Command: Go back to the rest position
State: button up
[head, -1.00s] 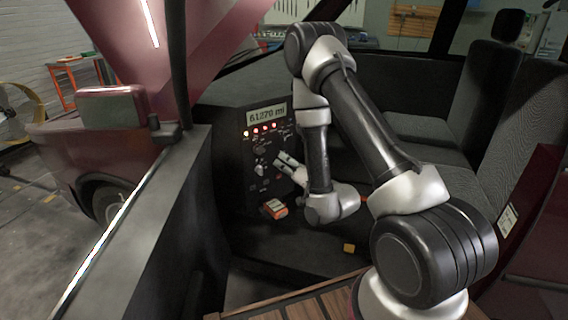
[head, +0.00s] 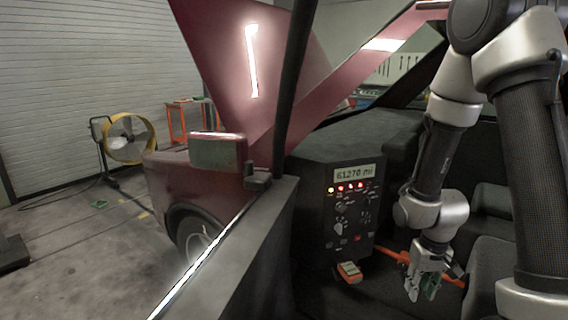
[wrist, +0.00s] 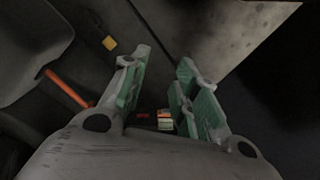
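My gripper (head: 428,284) hangs low inside the car at the right of the head view, its fingers pointing down, to the right of the dashboard panel. In the wrist view my gripper (wrist: 162,76) shows two fingers with green pads set apart, with nothing held between them. The dark dashboard panel (head: 322,215) has a lit display reading 61270 mi, a row of small lights and several knobs. My gripper is clear of it.
An orange-and-grey block (head: 349,272) sits below the panel. An orange bar (head: 393,256) runs behind my gripper. Car seats (head: 490,233) are at the right. The open car door (head: 250,245) stands at the left. A yellow fan (head: 130,137) is on the open floor beyond.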

jog(key=s+r+t, duration=0.1)
jog(key=s+r, duration=0.3)
jog(key=r, duration=0.5)
jog(key=s+r+t, duration=0.1)
jog(key=s+r, duration=0.4)
jog(key=r, duration=0.5)
jog(key=s+d+r+t, duration=0.1)
jog(key=s+r, duration=0.3)
jog(key=r, duration=0.6)
jog(key=shift+s+t, duration=0.35)
jog(key=shift+t, duration=0.05)
